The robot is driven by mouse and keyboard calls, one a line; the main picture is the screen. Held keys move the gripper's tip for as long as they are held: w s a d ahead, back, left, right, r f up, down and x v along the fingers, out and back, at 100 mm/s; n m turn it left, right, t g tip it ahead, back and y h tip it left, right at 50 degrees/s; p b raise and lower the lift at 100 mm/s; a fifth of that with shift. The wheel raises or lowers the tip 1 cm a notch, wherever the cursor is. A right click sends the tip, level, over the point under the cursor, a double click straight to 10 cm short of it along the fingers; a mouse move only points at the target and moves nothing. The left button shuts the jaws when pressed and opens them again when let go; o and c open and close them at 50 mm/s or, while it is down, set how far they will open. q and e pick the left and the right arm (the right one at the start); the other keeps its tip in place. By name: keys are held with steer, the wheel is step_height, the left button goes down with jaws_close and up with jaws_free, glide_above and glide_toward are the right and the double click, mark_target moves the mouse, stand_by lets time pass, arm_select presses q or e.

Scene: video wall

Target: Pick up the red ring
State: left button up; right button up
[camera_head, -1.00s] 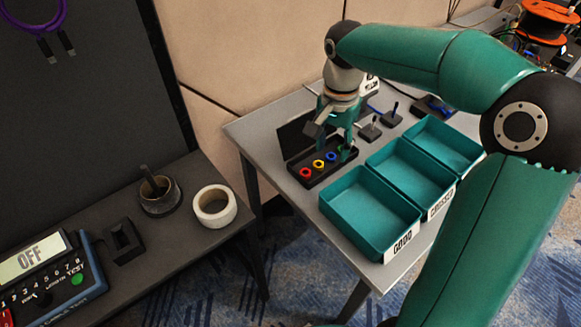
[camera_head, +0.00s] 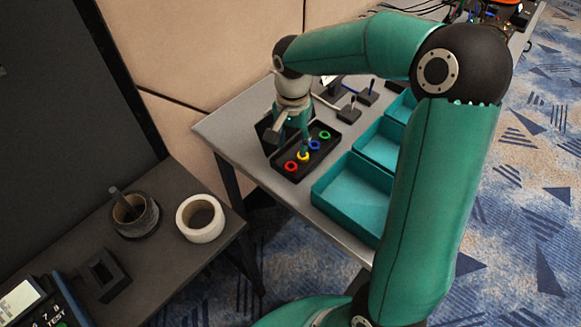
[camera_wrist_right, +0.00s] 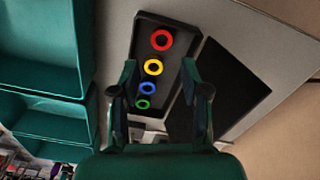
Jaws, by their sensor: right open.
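The red ring (camera_head: 291,167) lies at the near end of a black tray (camera_head: 284,176), in line with a yellow, a blue and a green ring. My right gripper (camera_head: 289,142) is open and empty, pointing down over the tray, close to the yellow ring (camera_head: 303,157). In the right wrist view the red ring (camera_wrist_right: 161,31) lies beyond the open fingertips (camera_wrist_right: 159,68), and the yellow ring (camera_wrist_right: 153,75) shows between them. The red ring is not touched and is fully visible. My left gripper is out of view.
Teal bins (camera_head: 345,200) stand beside the tray on the grey table. A dark flat panel (camera_wrist_right: 228,90) lies on the tray's other side. Small black stands (camera_head: 349,112) sit behind it. A white tape roll (camera_head: 190,233) and a dark roll lie on the left bench.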

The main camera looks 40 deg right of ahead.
mark_target(291, 162)
steer(key=shift+w+f, duration=0.15)
steer(key=shift+f, duration=3.85)
steer(key=shift+c, duration=0.4)
steer(key=c, duration=0.4)
